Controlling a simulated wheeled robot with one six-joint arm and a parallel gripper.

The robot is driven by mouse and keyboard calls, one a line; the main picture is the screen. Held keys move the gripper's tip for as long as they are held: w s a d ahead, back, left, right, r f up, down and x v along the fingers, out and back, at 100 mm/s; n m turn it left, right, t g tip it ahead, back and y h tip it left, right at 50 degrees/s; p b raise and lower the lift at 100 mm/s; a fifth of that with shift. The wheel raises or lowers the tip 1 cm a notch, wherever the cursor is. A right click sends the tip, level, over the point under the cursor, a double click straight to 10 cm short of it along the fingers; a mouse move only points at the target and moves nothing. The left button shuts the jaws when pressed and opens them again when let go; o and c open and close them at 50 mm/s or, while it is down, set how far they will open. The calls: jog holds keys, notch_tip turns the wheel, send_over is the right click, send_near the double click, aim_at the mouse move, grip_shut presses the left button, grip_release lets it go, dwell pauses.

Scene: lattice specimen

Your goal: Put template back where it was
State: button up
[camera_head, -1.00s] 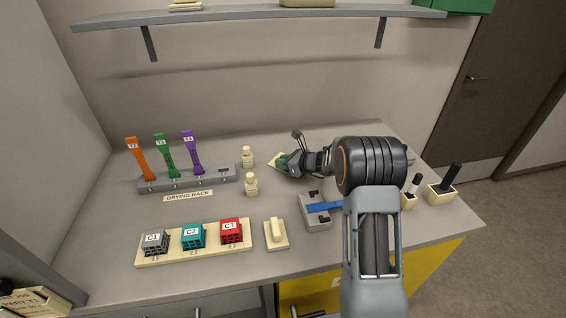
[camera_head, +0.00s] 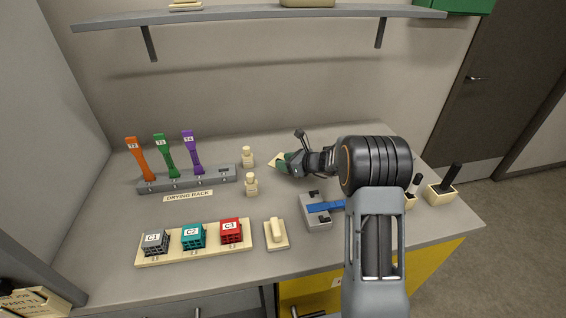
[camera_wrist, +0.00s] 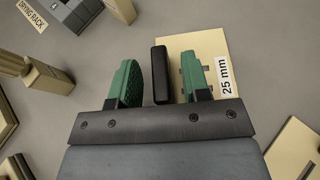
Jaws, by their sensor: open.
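The template is a cream plate (camera_wrist: 208,50) marked "25 mm" with an upright black handle (camera_wrist: 160,75). It lies on the worktop in the wrist view. In the head view only a cream part of it (camera_head: 273,162) shows beside my gripper (camera_head: 285,162), which hides the rest. My gripper (camera_wrist: 160,80) is open in the wrist view, its green fingers on either side of the black handle.
The drying rack (camera_head: 188,180) holds three coloured specimens. A grey fixture (camera_head: 316,221) with a blue strip lies in front. Cubes C1 to C3 sit on a cream tray (camera_head: 185,255).

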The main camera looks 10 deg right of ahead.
jog(key=v, duration=1)
jog(key=shift+f, duration=0.1)
jog(key=shift+s+r, duration=0.2)
jog(key=shift+s, duration=0.1)
jog(key=s+a+r+n+g, duration=0.2)
jog(key=s+a+n+g, duration=0.2)
jog(key=s+a+n, duration=0.3)
jog(key=s+d+r+n+g+h, duration=0.1)
jog(key=s+n+h, duration=0.8)
jog(key=s+n, duration=1)
jog(key=shift+s+d+n+g, duration=0.2)
jog(key=shift+n+g, duration=0.3)
jog(key=shift+n, duration=0.1)
notch_tip(320, 180, up, 3)
jog(key=shift+r+p, duration=0.1)
jog(key=shift+p, duration=0.95)
